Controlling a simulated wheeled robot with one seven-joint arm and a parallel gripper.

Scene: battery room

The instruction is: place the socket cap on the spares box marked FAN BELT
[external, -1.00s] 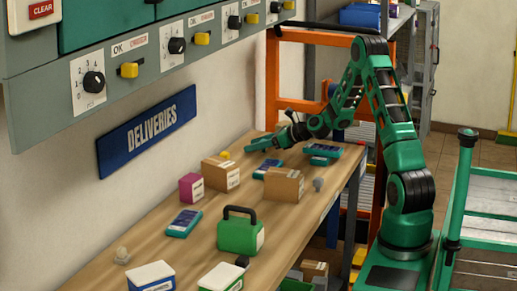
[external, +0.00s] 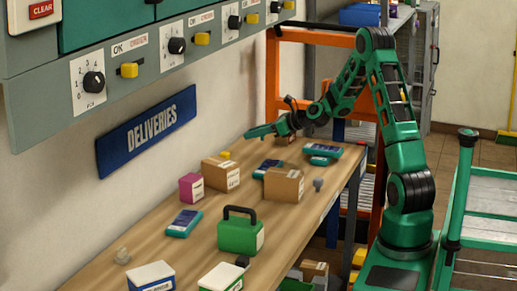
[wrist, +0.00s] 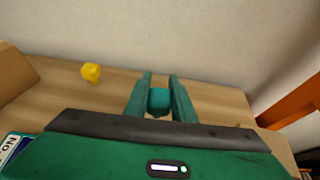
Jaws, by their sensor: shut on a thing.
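My gripper (external: 252,133) is over the far end of the wooden bench, near the wall. In the wrist view its two green fingers (wrist: 159,98) are shut on a small teal piece (wrist: 159,102), which looks like the socket cap. The external view is too small to show that piece clearly. I cannot read FAN BELT on any box. Two cardboard boxes (external: 221,174) (external: 284,185) and a magenta box (external: 191,187) stand on the bench with labels too small to read.
A small yellow object (external: 225,156) lies by the wall, also in the wrist view (wrist: 91,72). Teal flat items (external: 184,223), a green case (external: 240,235) and two white-lidded boxes (external: 152,276) (external: 221,277) crowd the bench (external: 120,270). The DELIVERIES sign (external: 147,131) hangs on the wall.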

